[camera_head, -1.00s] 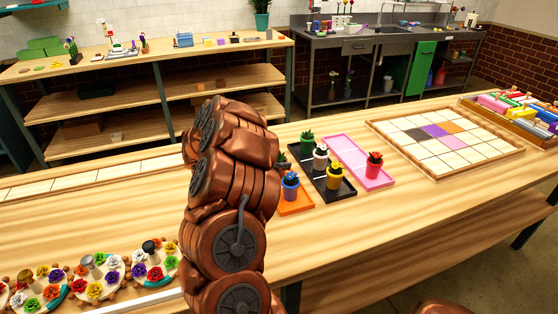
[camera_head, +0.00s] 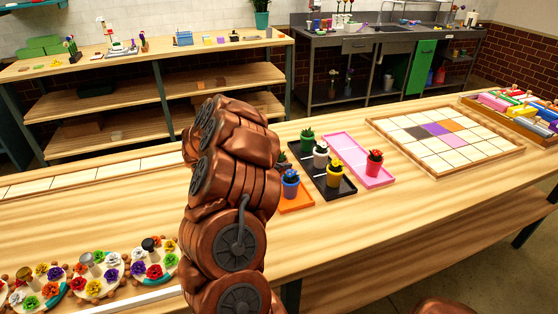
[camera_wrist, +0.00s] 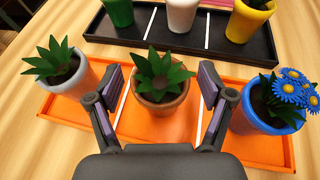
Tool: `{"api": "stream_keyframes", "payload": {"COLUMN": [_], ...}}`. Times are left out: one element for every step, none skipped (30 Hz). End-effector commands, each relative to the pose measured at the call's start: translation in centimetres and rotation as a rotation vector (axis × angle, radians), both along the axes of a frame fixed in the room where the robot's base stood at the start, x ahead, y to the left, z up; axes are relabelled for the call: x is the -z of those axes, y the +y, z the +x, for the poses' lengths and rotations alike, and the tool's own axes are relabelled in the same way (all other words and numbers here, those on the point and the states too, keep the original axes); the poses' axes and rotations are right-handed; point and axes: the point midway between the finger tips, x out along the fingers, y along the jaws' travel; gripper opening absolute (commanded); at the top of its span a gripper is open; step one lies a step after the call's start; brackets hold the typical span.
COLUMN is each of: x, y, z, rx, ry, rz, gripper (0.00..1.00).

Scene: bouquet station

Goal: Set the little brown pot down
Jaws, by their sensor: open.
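The little brown pot (camera_wrist: 158,105) with a green leafy plant stands upright in the middle compartment of the orange tray (camera_wrist: 190,122) in the wrist view. My gripper (camera_wrist: 165,84) is open, with one finger on each side of the brown pot. Gaps show between the fingers and the pot. A grey pot (camera_wrist: 68,80) with a leafy plant stands in the left compartment. A blue pot (camera_wrist: 262,110) with blue flowers stands in the right one. In the head view my arm hides the brown pot and most of the orange tray (camera_head: 297,206).
A black tray (camera_head: 333,190) with green, white and yellow pots lies just beyond the orange tray. A pink tray (camera_head: 346,150) with a red pot (camera_head: 374,163) is further right. A tiled board (camera_head: 480,153) lies right of that. Flower discs (camera_head: 95,280) sit at front left.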

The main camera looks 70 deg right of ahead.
Motion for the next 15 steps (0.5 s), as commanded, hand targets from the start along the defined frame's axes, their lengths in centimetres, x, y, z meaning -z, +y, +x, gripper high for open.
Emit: {"api": "stream_keyframes", "payload": {"x": [0.0, 0.0, 0.0, -0.1, -0.2, -0.3, -0.4, -0.5, -0.3, -0.4, -0.4, -0.5, -0.7, -0.8, -1.1], "y": [0.0, 0.0, 0.0, 0.0, 0.0, 0.0, 0.0, 0.0, 0.2, 0.5, 0.8, 1.2, 1.5, 1.8, 2.2], "z": [0.0, 0.0, 0.0, 0.0, 0.0, 0.0, 0.0, 0.0, 0.3, 0.5, 0.7, 1.0, 1.2, 1.4, 1.7], "rx": [0.000, 0.000, 0.000, 0.000, 0.000, 0.000, 0.000, 0.000, -0.002, -0.002, -0.003, -0.003, -0.004, -0.005, -0.003], "ry": [0.000, 0.000, 0.000, 0.000, 0.000, 0.000, 0.001, 0.001, -0.002, -0.002, -0.003, -0.004, -0.005, -0.005, -0.006], "rz": [0.000, 0.000, 0.000, 0.000, 0.000, 0.000, 0.001, 0.001, -0.001, 0.000, -0.001, 0.001, 0.002, 0.001, 0.000], "gripper": [0.80, 0.80, 0.80, 0.80, 0.80, 0.80, 0.80, 0.80, 0.80, 0.80, 0.80, 0.80, 0.80, 0.80, 0.80]}}
